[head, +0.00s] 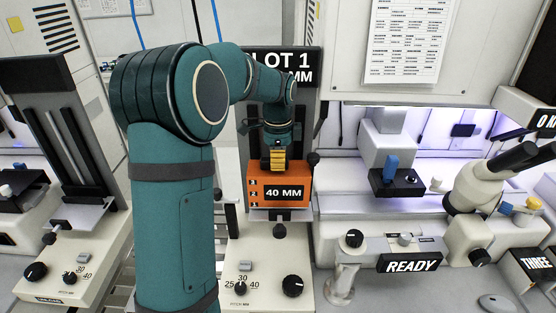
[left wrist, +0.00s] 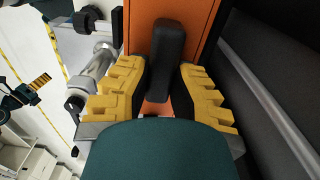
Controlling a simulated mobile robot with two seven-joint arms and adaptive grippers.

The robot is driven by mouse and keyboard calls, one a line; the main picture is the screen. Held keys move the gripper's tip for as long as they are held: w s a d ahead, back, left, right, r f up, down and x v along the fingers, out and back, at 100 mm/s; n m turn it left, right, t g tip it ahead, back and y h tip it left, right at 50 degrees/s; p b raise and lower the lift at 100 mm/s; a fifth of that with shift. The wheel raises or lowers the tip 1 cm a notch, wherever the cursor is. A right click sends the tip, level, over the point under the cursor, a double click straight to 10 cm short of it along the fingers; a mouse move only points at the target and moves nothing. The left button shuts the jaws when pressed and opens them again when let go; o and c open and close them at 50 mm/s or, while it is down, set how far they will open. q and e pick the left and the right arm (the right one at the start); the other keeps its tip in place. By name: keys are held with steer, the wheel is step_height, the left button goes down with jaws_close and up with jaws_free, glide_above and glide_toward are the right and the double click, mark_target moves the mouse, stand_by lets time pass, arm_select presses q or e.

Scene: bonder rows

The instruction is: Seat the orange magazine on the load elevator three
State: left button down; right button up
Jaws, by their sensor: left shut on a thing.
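The orange magazine (head: 261,183), with a "40 MM" label on its front, is upright at the load elevator (head: 262,258) under the "LOT 1" sign. My left gripper (head: 278,160) is above it, shut on its black top handle. In the left wrist view the yellow fingers (left wrist: 163,88) stand on both sides of the handle (left wrist: 168,50), with the orange magazine body (left wrist: 203,20) behind. The magazine's bottom is just above or on a grey ledge (head: 280,214); I cannot tell whether it touches. My right gripper (left wrist: 36,88) seems to show small at the wrist view's left edge, its jaws unclear.
A similar elevator (head: 70,220) with dark rails stands at the left. At the right are a "READY" sign (head: 410,263), a microscope (head: 490,185) and a "THREE" plate (head: 536,264). Knobs (head: 292,285) sit on the elevator's front. A dark rail wall runs close beside the magazine.

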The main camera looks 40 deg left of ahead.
arm_select(q)
steer(key=shift+f+b, duration=0.5)
steer(key=shift+f, duration=0.35)
stand_by(0.5)
steer(key=c, duration=0.9)
jaws_free()
steer(key=shift+o, duration=0.2)
step_height(320, 180, up, 12)
stand_by(0.8)
